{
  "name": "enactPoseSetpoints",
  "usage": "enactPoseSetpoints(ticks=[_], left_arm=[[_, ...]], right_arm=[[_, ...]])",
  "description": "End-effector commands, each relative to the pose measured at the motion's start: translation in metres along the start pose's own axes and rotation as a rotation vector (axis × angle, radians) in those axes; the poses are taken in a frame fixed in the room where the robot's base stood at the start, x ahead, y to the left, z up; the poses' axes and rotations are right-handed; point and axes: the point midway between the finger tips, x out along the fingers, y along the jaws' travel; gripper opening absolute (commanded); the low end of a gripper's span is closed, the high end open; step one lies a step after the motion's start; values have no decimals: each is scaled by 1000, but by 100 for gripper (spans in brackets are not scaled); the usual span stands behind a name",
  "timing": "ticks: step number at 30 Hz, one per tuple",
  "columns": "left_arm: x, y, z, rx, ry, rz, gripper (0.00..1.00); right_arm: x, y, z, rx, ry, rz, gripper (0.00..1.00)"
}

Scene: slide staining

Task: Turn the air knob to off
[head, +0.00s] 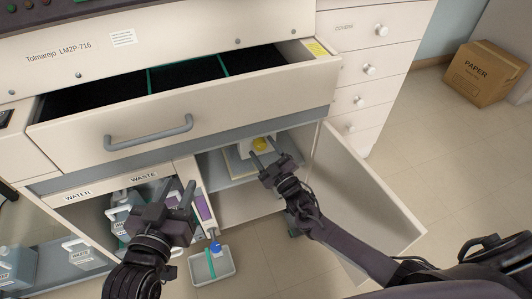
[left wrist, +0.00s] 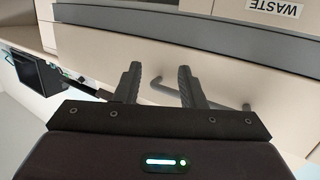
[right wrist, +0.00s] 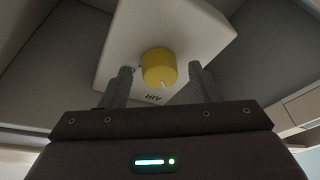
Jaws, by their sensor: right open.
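The yellow air knob (right wrist: 159,67) sits on a white box (right wrist: 205,35) marked AIR inside the open cabinet. A pale pointer mark shows on the knob's lower edge in the right wrist view. The knob also shows in the head view (head: 261,144). My right gripper (right wrist: 161,85) is open, with a finger on either side of the knob; I cannot tell whether they touch it. It also shows in the head view (head: 267,162). My left gripper (head: 176,190) is open and empty in front of the waste compartment; its fingers are apart in the left wrist view (left wrist: 158,82).
An open cabinet door (head: 362,190) stands right of my right arm. A drawer (head: 200,105) is pulled out above the cabinet. Labelled jugs (head: 122,212) stand in the left compartment. A white tray (head: 222,266) with a blue knob (head: 215,247) above it is low in front.

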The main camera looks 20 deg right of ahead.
Motion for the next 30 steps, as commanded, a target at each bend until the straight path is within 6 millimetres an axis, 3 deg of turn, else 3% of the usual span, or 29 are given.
enactPoseSetpoints(ticks=[3, 12, 18, 24, 30], left_arm=[[0, 0, 3, 0, -24, 0, 36], [-16, 5, 66, -15, -305, 7, 36], [-30, 8, 98, -21, -457, 13, 36], [-38, 10, 112, -24, -523, 16, 36], [-38, 10, 113, -24, -528, 17, 36]], right_arm=[[-6, 0, 0, 0, -2, -1, 57], [-43, 0, 0, 0, -3, -1, 57], [-67, 0, 0, 0, -2, -2, 57], [-77, 0, 0, 0, -1, -1, 57], [-78, 0, 0, 0, 0, 0, 57]])
